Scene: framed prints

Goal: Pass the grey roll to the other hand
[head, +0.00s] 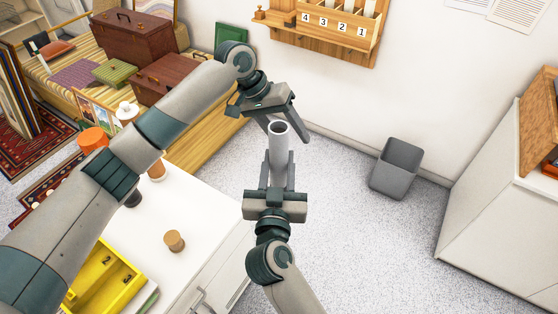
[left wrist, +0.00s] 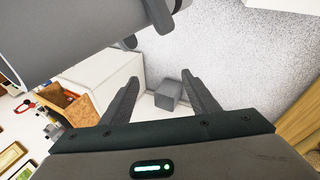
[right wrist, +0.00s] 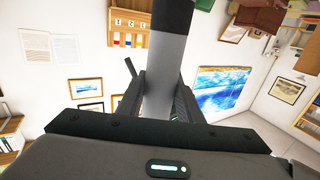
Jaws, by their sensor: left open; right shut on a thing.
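The grey roll (head: 280,160) is a smooth hollow tube, standing roughly upright with its round open end up in the head view. My right gripper (head: 277,172) is shut around its lower part; in the right wrist view the roll (right wrist: 160,80) rises between the two fingers, with a darker section at its top. My left gripper (head: 289,134) is open beside the roll's upper end. In the left wrist view nothing is between my left fingers (left wrist: 160,78), and the roll (left wrist: 60,40) lies at upper left, outside them. The roll's lower end is hidden by my right gripper.
A white counter (head: 205,205) at lower left bears a yellow tray (head: 128,287), a cork-coloured piece (head: 174,240) and cups. A grey bin (head: 397,167) stands on the floor at right. A numbered wooden rack (head: 335,35) hangs on the wall. The floor around the roll is clear.

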